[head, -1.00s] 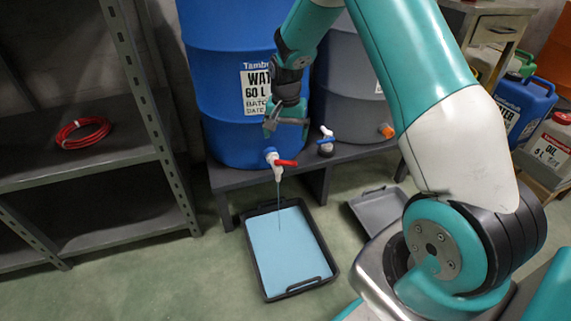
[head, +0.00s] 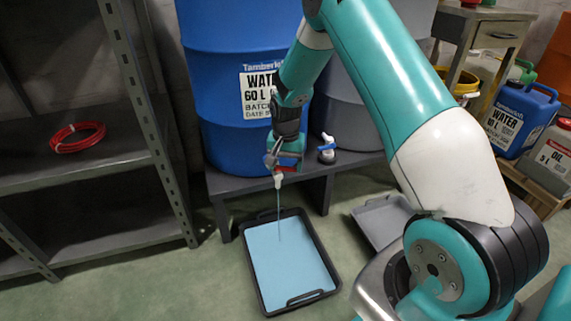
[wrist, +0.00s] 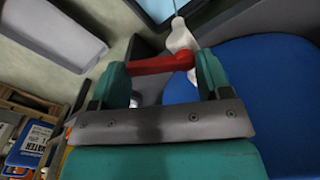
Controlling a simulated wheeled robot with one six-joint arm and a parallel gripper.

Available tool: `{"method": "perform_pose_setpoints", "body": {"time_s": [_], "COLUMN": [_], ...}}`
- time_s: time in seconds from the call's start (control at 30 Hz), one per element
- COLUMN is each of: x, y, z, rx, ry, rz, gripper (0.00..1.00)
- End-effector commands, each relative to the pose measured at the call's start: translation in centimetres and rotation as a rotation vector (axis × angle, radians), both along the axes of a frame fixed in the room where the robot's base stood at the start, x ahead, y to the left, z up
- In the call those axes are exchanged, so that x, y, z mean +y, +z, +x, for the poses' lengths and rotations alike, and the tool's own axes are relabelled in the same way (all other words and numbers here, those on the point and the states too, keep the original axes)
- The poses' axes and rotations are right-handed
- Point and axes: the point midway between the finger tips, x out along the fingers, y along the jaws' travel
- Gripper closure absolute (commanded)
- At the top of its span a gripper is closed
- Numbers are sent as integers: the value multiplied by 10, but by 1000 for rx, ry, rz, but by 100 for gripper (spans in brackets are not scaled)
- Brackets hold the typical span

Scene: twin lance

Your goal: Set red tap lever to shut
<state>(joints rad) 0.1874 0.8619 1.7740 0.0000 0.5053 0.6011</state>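The white tap (head: 278,181) sits low on the front of the blue water drum (head: 225,85). A thin stream falls from it into the black tray (head: 330,285), which holds pale blue liquid. My gripper (head: 284,163) is down at the tap and mostly hides the lever in the head view. In the wrist view the red tap lever (wrist: 155,65) lies crosswise between the two spread teal fingers of my gripper, running from the white tap spout (wrist: 180,38) to the other finger. I cannot tell whether either finger presses on it.
A second tap with a blue handle (head: 327,149) is just right of my gripper, on the grey drum (head: 345,105). An empty grey tray (head: 380,222) lies on the floor to the right. Metal shelving (head: 150,120) with a red hose coil (head: 77,137) stands left.

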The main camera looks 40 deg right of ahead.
Motion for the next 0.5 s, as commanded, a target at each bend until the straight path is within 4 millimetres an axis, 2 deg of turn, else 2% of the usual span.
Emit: {"method": "perform_pose_setpoints", "body": {"time_s": [0.03, 0.1, 0.5], "x": [0, 0, -1], "y": [0, 0, 4], "z": [0, 0, 1], "rx": [0, 0, 1], "ry": [0, 0, 83], "rz": [0, 0, 1], "gripper": [41, 54, 54]}}
